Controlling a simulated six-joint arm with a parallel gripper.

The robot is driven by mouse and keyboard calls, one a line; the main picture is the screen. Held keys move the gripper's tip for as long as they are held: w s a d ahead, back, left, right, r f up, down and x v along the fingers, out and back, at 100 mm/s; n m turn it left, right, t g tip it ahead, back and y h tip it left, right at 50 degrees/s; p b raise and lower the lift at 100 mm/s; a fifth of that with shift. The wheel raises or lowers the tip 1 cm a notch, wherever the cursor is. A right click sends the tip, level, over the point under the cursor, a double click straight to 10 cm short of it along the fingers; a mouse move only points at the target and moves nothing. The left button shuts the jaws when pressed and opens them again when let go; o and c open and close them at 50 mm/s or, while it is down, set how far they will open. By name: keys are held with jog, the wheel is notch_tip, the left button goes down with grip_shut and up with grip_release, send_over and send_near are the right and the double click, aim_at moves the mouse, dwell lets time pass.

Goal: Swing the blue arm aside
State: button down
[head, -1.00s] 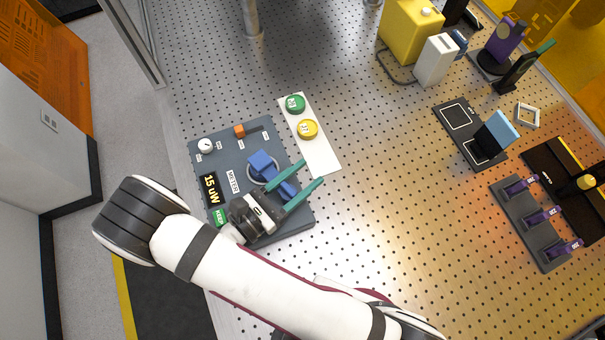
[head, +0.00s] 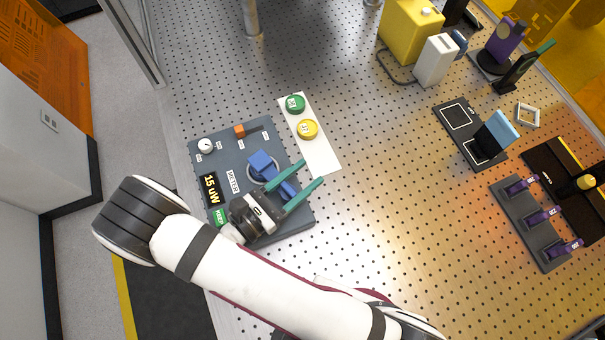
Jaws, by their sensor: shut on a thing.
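The blue arm (head: 261,162) is on a round pivot on the dark grey panel (head: 225,150), beside the METER label. My gripper (head: 309,173) has green fingers that reach over the panel's right edge. The far part of the blue arm lies between these fingers, close to their base, and my gripper is shut on it. The fingers partly hide the blue arm's end.
The panel also carries a white dial (head: 206,145), an orange slider (head: 239,131) and a 15 uW display (head: 210,190). A white strip (head: 320,155) with a green cap (head: 295,104) and a yellow cap (head: 307,129) lies just right of it.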

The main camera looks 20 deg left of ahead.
aim_at(294, 191)
jog(key=shift+h, duration=0.3)
dwell(0.4)
jog(key=m+g+h, duration=0.3)
jog(key=s+d+m+g+h, duration=0.1)
jog(key=m+h, duration=0.1)
jog(key=shift+d+g, duration=0.1)
jog(key=shift+g, duration=0.2)
jog(key=m+g+h, duration=0.1)
jog(key=m+g, duration=0.1)
jog(key=s+m+g+h, duration=0.1)
jog(key=m+g+h, duration=0.1)
jog(key=g, duration=0.1)
jog(key=m+g+h, duration=0.1)
jog(key=g, duration=0.2)
jog(key=shift+s+d+m, duration=0.35)
jog(key=shift+s+m, duration=0.05)
jog(key=shift+g, duration=0.4)
jog(key=shift+c, duration=1.6)
grip_release()
